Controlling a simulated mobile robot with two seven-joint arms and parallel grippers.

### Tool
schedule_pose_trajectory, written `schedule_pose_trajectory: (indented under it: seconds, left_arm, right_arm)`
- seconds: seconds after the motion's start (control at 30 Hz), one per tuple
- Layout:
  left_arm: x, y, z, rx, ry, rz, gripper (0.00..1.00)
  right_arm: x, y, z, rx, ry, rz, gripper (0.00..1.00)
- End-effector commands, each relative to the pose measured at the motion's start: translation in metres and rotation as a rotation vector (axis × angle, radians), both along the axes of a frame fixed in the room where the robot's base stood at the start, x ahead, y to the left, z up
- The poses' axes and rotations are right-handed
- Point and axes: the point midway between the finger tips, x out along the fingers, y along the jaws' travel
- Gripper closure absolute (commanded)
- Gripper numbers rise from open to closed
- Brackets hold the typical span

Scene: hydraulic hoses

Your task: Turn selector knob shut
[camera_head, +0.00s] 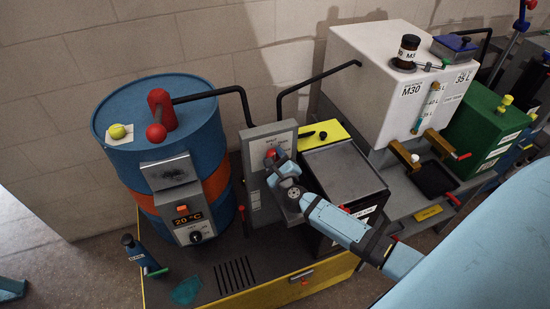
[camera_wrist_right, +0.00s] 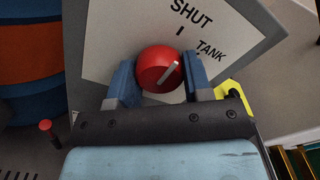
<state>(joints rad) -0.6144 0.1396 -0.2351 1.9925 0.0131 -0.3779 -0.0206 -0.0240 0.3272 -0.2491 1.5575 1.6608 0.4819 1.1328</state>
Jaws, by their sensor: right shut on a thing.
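The selector knob (camera_wrist_right: 160,67) is round and red with a white pointer bar, on a pale plate (camera_wrist_right: 110,50) lettered SHUT and TANK. In the right wrist view the pointer slants up and right, roughly between the SHUT tick and TANK. My right gripper (camera_wrist_right: 160,82) is shut on the knob, one finger on each side. In the head view the knob (camera_head: 271,153) shows red at the grey panel (camera_head: 285,135), partly hidden by my right gripper (camera_head: 275,162).
A blue drum (camera_head: 115,95) with an orange band stands left of the panel. A black box (camera_head: 345,175) stands close to its right, beneath my arm. A white tank (camera_head: 375,60) and a green box (camera_head: 480,125) are farther right. Black pipes run above the panel.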

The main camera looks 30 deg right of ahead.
Motion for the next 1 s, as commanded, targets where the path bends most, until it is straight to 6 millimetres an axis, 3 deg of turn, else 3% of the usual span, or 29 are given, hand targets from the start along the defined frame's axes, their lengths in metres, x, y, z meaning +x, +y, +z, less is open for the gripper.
schedule_pose_trajectory:
  seconds: [0.03, 0.13, 0.53, 1.0]
  left_arm:
    - [0.000, 0.000, -0.001, 0.000, 0.001, 0.000, 1.00]
    - [0.000, 0.000, -0.001, 0.001, 0.002, 0.000, 1.00]
    - [0.000, 0.000, -0.001, 0.000, -0.001, 0.001, 1.00]
    - [0.001, 0.000, -0.009, -0.001, -0.004, 0.001, 1.00]
  right_arm:
    - [0.000, 0.000, 0.000, -0.002, 0.000, 0.001, 0.50]
    - [0.000, 0.000, 0.000, -0.002, 0.000, 0.001, 0.29]
    - [-0.009, 0.002, -0.002, 0.000, 0.002, 0.001, 0.29]
    - [-0.104, 0.025, -0.002, 0.000, 0.002, 0.001, 0.29]
